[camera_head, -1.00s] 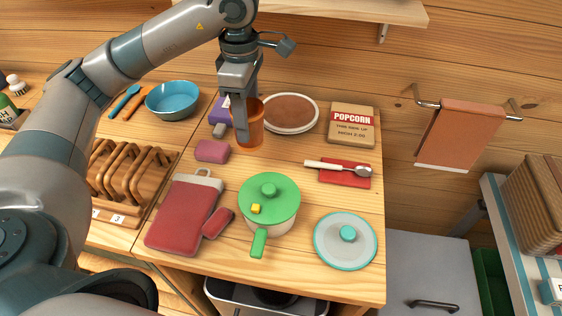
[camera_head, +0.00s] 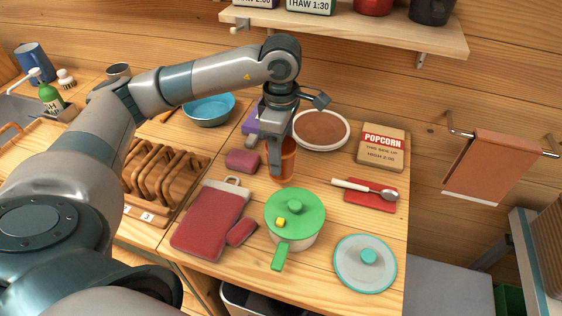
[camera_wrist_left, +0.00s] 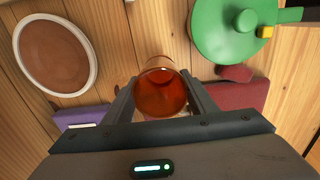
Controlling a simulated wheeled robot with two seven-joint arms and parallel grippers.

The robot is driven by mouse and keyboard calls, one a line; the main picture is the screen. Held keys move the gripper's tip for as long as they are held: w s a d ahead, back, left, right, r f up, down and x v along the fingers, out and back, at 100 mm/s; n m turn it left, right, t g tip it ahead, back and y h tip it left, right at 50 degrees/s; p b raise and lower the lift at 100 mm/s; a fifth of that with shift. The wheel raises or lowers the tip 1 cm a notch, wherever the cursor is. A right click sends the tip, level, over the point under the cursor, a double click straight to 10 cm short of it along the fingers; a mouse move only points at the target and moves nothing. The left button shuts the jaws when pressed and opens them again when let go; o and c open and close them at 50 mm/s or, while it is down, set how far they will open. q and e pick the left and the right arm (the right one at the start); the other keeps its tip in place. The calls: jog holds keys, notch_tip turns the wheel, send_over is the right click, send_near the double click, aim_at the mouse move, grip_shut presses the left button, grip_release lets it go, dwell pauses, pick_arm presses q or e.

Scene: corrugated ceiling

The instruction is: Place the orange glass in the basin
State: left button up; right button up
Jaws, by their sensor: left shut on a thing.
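The orange glass (camera_head: 288,160) is a see-through tumbler over the wooden counter, in front of the brown plate. My left gripper (camera_head: 276,168) is shut on it. In the left wrist view the glass (camera_wrist_left: 161,92) sits between the two fingers, its mouth facing the camera, and it looks empty. I cannot tell whether its base is clear of the counter. A grey basin (camera_head: 16,105) shows only in part at the far left edge of the head view, by a white tap. My right gripper is not in view.
A blue bowl (camera_head: 208,108) and a wooden rack (camera_head: 165,180) lie between the glass and the basin. A shelf (camera_head: 350,32) hangs above the back.

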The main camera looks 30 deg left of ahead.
pick_arm(q)
jog(key=shift+f, duration=0.2)
notch_tip(320, 180, down, 3)
jog(key=shift+r+p, duration=0.15)
jog(key=shift+p, duration=0.5)
jog(key=shift+f, duration=0.3)
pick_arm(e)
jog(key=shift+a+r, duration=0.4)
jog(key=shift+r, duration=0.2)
pick_arm(q)
jog(key=shift+f, duration=0.2)
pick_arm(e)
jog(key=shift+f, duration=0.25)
pick_arm(q)
jog(key=o, duration=1.1)
jog(key=shift+r, duration=0.1)
jog(key=shift+o, duration=0.2)
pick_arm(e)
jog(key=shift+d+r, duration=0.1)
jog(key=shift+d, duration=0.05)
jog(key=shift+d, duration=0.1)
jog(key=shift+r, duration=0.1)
